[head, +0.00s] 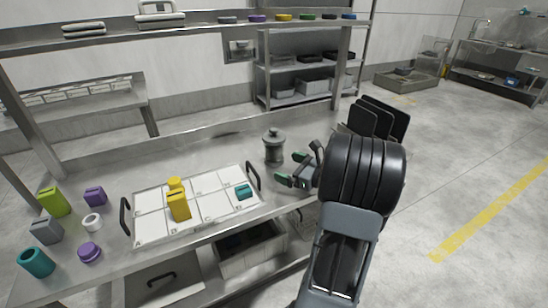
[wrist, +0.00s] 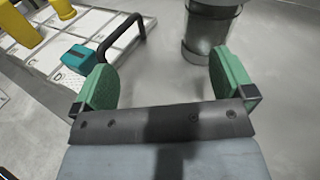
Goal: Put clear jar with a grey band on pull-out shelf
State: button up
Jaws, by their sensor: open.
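A greyish, see-through jar with a darker lid and a grey band (head: 273,147) stands upright on the steel table, right of the white tray. In the wrist view the jar's lower part (wrist: 208,32) shows at the top, ahead of the right finger; its top is cut off. My gripper (head: 291,168) is open and empty, with green finger pads, just right of the jar and apart from it. It also shows in the wrist view (wrist: 165,82). Under the table a flat grey panel with a black handle (head: 165,284) may be the pull-out shelf; I cannot be sure.
The white compartment tray (head: 152,226) has black handles and holds yellow pieces (head: 179,207) and a teal block (head: 243,191). Several coloured blocks and rings stand at the table's left end. An upper shelf (head: 200,28) runs above the back. Black upright plates (head: 385,118) stand behind my arm.

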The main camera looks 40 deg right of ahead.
aim_at(280, 151)
jog(key=d+m, duration=0.1)
jog(key=d+m+t+h, duration=0.1)
jog(key=d, duration=0.1)
jog(key=d+h, duration=0.1)
jog(key=shift+s+d+f+m+t, duration=0.15)
jog(key=shift+d+f+m+t, duration=0.15)
jog(key=shift+m, duration=0.1)
jog(key=shift+m+h, duration=0.3)
jog(key=w, duration=0.6)
jog(key=shift+w+a+b, duration=0.25)
jog(key=shift+a+b, duration=0.05)
jog(key=shift+w+a+f, duration=0.1)
jog(key=shift+w+a, duration=0.1)
jog(key=shift+w, duration=0.85)
jog(key=shift+w+a+f, duration=0.1)
jog(key=shift+w+a, duration=0.1)
jog(key=shift+w, duration=0.9)
jog(key=shift+w+a+f, duration=0.1)
jog(key=shift+w+a, duration=0.1)
jog(key=shift+w, duration=0.85)
jog(key=c, duration=1.8)
jog(key=shift+r, duration=0.1)
grip_shut()
jog(key=shift+r, duration=0.1)
